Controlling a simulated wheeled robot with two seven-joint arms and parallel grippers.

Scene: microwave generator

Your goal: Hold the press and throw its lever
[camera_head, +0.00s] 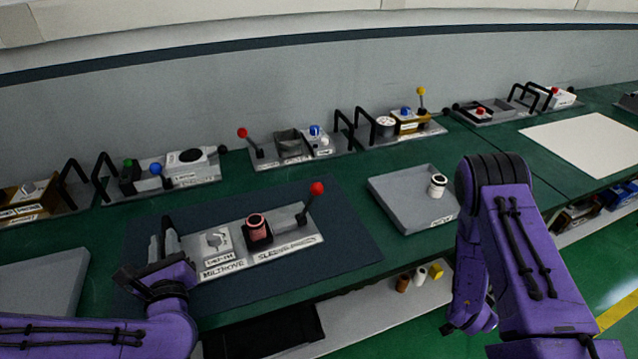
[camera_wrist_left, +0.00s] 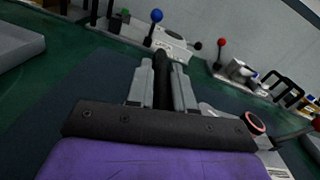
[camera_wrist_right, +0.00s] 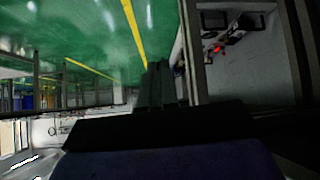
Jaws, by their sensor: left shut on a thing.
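The press (camera_head: 285,243) is a grey plate on a dark mat, with printed labels, a grey dial block (camera_head: 216,240), a black holder with a reddish cylinder (camera_head: 256,226) and a lever with a red ball (camera_head: 317,188) at its right end. The lever stands up, tilted to the right. My left gripper (camera_head: 162,240) is at the press's left end, shut on its black handle (camera_wrist_left: 162,85), which shows between the fingers in the left wrist view. My fingers hide much of the handle. My right gripper (camera_wrist_right: 158,85) is away from the press, low by the bench's front; its jaw gap is unclear.
A grey tray (camera_head: 390,198) with a white cylinder (camera_head: 437,185) stands right of the mat (camera_head: 345,250). Several other lever devices line the back of the green bench. A shelf (camera_head: 370,310) with small parts lies below the front edge. A pale board (camera_head: 585,140) lies far right.

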